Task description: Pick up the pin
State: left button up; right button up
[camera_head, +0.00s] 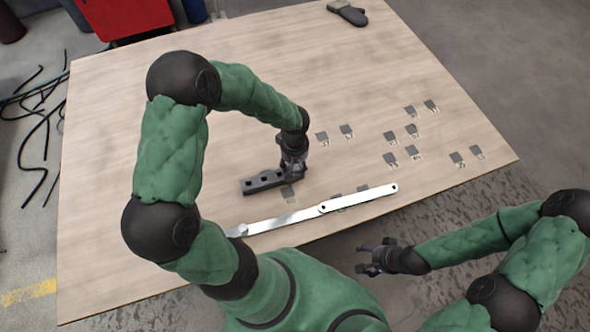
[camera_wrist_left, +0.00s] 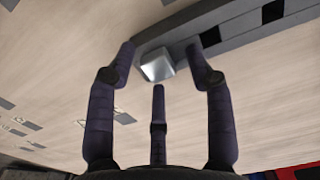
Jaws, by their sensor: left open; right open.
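A silver, square-ended piece (camera_wrist_left: 157,66), which looks to be the pin, stands at the end of a dark grey block with square holes (camera_wrist_left: 240,32). In the head view this block (camera_head: 262,182) lies on the table, and my left gripper (camera_head: 292,170) is over its right end, hiding the pin. In the left wrist view the open fingers of my left gripper (camera_wrist_left: 160,58) are spread around the pin; I cannot tell whether any touches it. My right gripper (camera_head: 370,262) is open and empty beyond the table's near edge.
A long silver jointed bar (camera_head: 350,201) lies near the table's front edge. Several small dark square plates (camera_head: 390,137) with labels are spread over the right half. A dark glove-like item (camera_head: 348,14) is at the back edge. A red box (camera_head: 125,15) stands behind the table.

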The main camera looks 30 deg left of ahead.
aim_at(295, 166)
pick_arm(q)
grip_shut()
jog(key=shift+r, duration=0.1)
jog(key=shift+r, duration=0.1)
jog(key=shift+r+p, duration=0.4)
jog(key=shift+r, duration=0.15)
notch_tip(295, 166, up, 2)
jog(key=shift+r+p, duration=0.25)
jog(key=shift+p, duration=0.35)
jog(key=s+d+r+p, duration=0.4)
jog(key=s+d+r, duration=0.4)
jog(key=d, duration=0.4)
jog(key=w+a+m, duration=0.2)
jog(key=w+m, duration=0.2)
jog(key=w, duration=0.3)
jog(key=w+a+f+m, duration=0.1)
jog(key=w+a+m, duration=0.2)
jog(key=w+m, duration=0.2)
jog(key=shift+w+a+m, duration=0.3)
jog(key=shift+w, duration=0.6)
